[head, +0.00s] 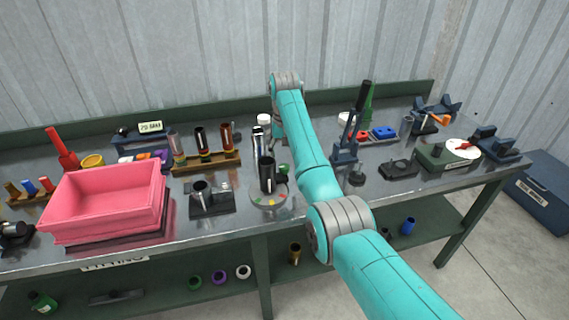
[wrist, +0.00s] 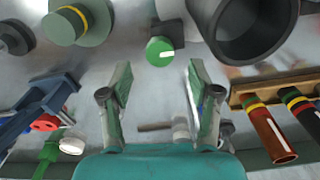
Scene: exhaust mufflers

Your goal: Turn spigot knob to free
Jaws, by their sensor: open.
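In the wrist view a round green knob (wrist: 158,51) with a white mark sits against a dark block (wrist: 170,33), at upper centre. The white mark points to the right. A small green part (head: 283,169) beside the black cylinder in the head view looks like the same knob, partly hidden by my arm. My gripper (wrist: 160,82) is open and empty. Its two fingers stand apart, with the knob beyond the tips and roughly centred between them. No contact shows. In the head view my gripper is hard to make out behind my arm.
A wide black cylinder (wrist: 252,28) stands close to the right of the knob. A tube rack (head: 208,160) and pink bin (head: 105,200) lie left in the head view. A blue clamp stand (head: 346,148) stands right of my arm.

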